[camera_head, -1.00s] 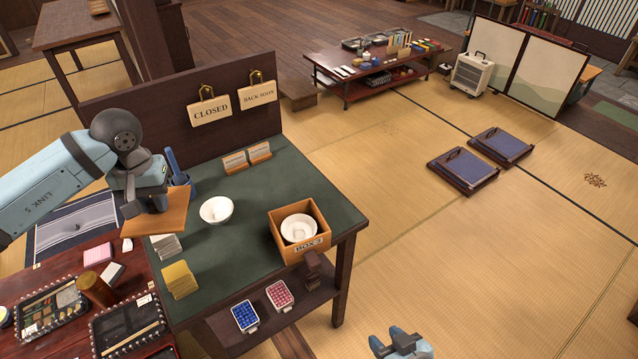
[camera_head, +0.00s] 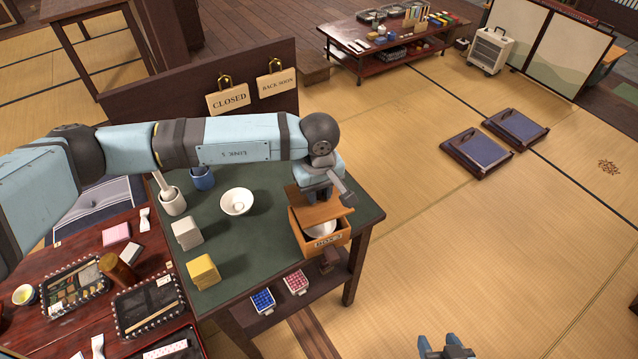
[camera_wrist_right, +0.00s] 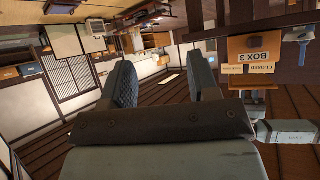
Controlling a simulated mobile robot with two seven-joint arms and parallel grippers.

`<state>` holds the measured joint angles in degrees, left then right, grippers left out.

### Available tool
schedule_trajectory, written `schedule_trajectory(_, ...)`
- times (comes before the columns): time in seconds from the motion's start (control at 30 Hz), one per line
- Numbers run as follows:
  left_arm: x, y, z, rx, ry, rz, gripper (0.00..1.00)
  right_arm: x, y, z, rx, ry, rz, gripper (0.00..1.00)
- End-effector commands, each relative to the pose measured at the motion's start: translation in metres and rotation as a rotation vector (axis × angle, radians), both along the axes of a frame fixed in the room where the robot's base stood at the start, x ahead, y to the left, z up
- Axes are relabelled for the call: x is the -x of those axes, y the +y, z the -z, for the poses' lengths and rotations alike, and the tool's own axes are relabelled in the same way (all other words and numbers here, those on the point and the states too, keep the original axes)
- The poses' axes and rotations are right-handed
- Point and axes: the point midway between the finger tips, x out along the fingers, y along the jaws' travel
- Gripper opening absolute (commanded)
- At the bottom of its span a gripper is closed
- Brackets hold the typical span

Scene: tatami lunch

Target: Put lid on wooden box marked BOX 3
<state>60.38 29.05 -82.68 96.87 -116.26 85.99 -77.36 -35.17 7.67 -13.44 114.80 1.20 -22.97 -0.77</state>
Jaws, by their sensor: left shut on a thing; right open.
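The open wooden box (camera_head: 331,243) stands near the right edge of the green counter, with a white bowl (camera_head: 322,229) inside. Its label reads BOX 3 in the right wrist view (camera_wrist_right: 257,57). My left gripper (camera_head: 319,196) is shut on the flat wooden lid (camera_head: 317,213) and holds it over the back part of the box. The front of the opening still shows. I cannot tell whether the lid touches the rim. My right gripper (camera_head: 447,350) is open and empty, low and right of the counter; its fingers also show in the right wrist view (camera_wrist_right: 166,85).
Another white bowl (camera_head: 237,202), a blue cup (camera_head: 202,178), white blocks (camera_head: 187,233) and yellow blocks (camera_head: 203,270) stand on the green counter (camera_head: 255,250). Hanging signs (camera_head: 229,98) are on the board behind. Open tatami lies to the right.

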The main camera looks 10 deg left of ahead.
Motion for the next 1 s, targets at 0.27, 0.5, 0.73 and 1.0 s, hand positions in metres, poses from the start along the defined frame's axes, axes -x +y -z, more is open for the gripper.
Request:
schedule_trajectory(0.27,0.000,-0.001,0.013,-0.001,0.001,-0.009,0.01,-0.002,0.000,0.002,0.000,-0.002,0.000,0.55)
schedule_trajectory(0.5,0.001,-0.001,0.035,0.001,0.001,-0.007,0.01,-0.002,0.000,0.006,-0.002,0.007,0.001,0.55)
schedule_trajectory(0.73,0.000,-0.001,0.054,-0.001,-0.001,-0.006,0.01,-0.003,0.001,0.020,-0.015,0.016,0.008,0.55)
schedule_trajectory(1.0,0.000,-0.001,0.054,0.000,0.000,-0.006,0.01,-0.006,0.003,0.013,-0.022,0.011,0.012,0.55)
